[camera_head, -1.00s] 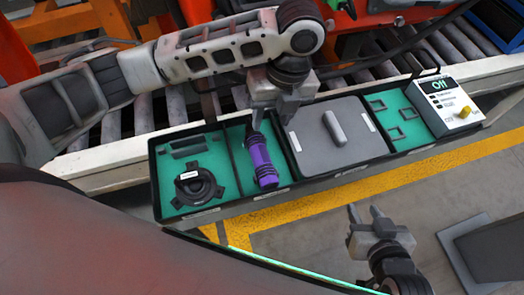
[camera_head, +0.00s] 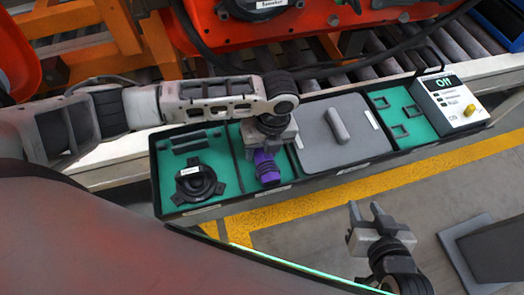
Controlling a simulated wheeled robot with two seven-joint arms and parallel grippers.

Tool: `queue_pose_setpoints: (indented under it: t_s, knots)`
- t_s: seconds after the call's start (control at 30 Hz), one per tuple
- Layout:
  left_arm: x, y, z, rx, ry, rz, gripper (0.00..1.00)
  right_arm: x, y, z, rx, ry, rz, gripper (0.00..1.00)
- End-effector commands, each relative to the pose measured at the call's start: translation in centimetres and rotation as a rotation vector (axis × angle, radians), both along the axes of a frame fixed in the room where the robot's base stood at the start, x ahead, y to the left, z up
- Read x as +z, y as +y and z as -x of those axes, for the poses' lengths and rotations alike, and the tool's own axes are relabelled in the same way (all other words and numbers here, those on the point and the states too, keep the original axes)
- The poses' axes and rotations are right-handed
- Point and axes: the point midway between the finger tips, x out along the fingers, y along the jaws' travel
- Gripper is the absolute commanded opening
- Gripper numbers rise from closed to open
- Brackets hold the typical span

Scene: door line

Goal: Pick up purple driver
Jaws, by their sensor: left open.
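The purple driver (camera_head: 266,169) lies in a green-lined compartment of the black tray (camera_head: 229,208). Its lower part shows, and its upper part is hidden behind my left gripper. My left gripper (camera_head: 270,150) is open, pointing down right over the upper part of the driver. Its fingertips are mostly hidden, so I cannot tell whether they touch the driver. My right gripper (camera_head: 368,211) is open and empty in front of the tray, over the floor.
A black round part (camera_head: 197,184) lies in the left compartment. A grey lid with a handle (camera_head: 343,138) is right of the driver. A white control box (camera_head: 450,103) reading "Off" stands at the right end. A roller conveyor (camera_head: 372,68) runs behind.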

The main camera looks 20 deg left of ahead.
Motion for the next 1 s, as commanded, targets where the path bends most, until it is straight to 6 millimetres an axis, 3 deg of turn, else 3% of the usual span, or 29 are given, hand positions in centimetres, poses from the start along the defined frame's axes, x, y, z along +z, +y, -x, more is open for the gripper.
queue_pose_setpoints:
  t_s: [0.2, 0.37, 0.4, 0.77, 1.0]
  knots:
    - [-0.1, 0.0, 0.0, 0.0, 0.0, 0.0, 0.44, 0.0, 0.0, 0.0, 0.0, -0.001, 0.0, 0.36]
    - [-0.1, 0.0, 0.0, 0.0, -0.001, 0.001, 0.03, 0.0, -0.1, 0.0, 0.003, -0.001, 0.004, 0.36]
    - [-0.1, 0.0, 0.0, 0.0, -0.001, 0.001, 0.0, 0.0, -0.1, 0.0, 0.003, -0.001, 0.005, 0.36]
    - [0.3, -0.1, -0.1, 0.0, -0.003, 0.003, 0.0, 0.0, -0.2, 0.0, 0.005, -0.002, 0.008, 0.36]
    - [2.4, -0.1, -0.2, 0.001, -0.005, 0.005, 0.0, 0.2, -0.2, 0.0, 0.005, -0.002, 0.008, 0.36]
